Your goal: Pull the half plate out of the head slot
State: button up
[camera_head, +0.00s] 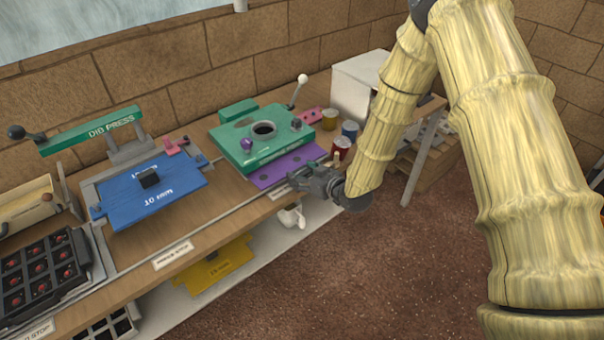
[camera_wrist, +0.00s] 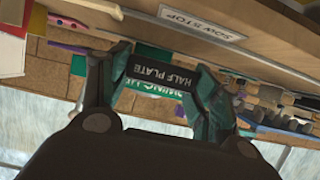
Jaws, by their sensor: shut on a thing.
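The purple half plate (camera_head: 287,167) lies under the green head (camera_head: 262,133) and sticks out of its front toward my gripper. How much of it is still inside the slot is hidden by the head. My gripper (camera_head: 300,179) is at the plate's front end, at the bench's front edge. In the wrist view, a dark strip lettered HALF PLATE (camera_wrist: 162,72) sits between the two fingers of my gripper (camera_wrist: 155,85). The fingers are shut on it. The contact is partly hidden in the head view.
A blue plate (camera_head: 150,193) lies at the die press to the left. Cans (camera_head: 341,145) and a white box (camera_head: 352,92) stand behind to the right. Below are a yellow plate (camera_head: 214,268) and white mug (camera_head: 292,216). Floor in front of the bench is open.

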jog(key=s+d, duration=0.8)
jog(key=s, duration=0.3)
jog(key=shift+s+d, duration=0.3)
jog(key=shift+s, duration=0.1)
dwell(5.4)
jog(key=shift+s+d, duration=0.85)
jog(key=shift+s, duration=0.3)
jog(key=shift+a, duration=0.15)
